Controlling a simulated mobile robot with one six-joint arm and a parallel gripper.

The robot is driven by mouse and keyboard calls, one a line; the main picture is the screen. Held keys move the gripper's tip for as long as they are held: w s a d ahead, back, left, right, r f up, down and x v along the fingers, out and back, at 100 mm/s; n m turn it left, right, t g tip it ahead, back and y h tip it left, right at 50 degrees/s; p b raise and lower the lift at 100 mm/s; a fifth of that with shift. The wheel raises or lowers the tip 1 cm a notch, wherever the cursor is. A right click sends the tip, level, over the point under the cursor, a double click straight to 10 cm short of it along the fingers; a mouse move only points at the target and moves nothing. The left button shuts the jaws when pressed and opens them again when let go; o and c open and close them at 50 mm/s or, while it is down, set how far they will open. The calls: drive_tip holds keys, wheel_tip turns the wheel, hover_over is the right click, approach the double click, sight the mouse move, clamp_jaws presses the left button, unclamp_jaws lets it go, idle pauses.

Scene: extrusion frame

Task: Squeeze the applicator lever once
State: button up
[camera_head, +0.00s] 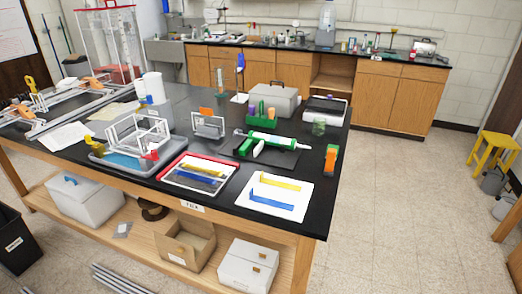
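The applicator (277,141) is a green and white cartridge tool. It lies on a dark mat (262,157) on the black bench, right of the middle of the picture. Its white nozzle end points right. A green handle part (244,146) sticks out at its left end. The lever cannot be told apart from the handle at this size. My gripper and arm are not in view.
Behind the applicator stand a green block with coloured items (262,119) and a grey case (272,101). A green glass (319,127) and an orange and green tool (330,160) are to its right. A red-rimmed tray (168,181) and a white sheet (273,209) lie in front.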

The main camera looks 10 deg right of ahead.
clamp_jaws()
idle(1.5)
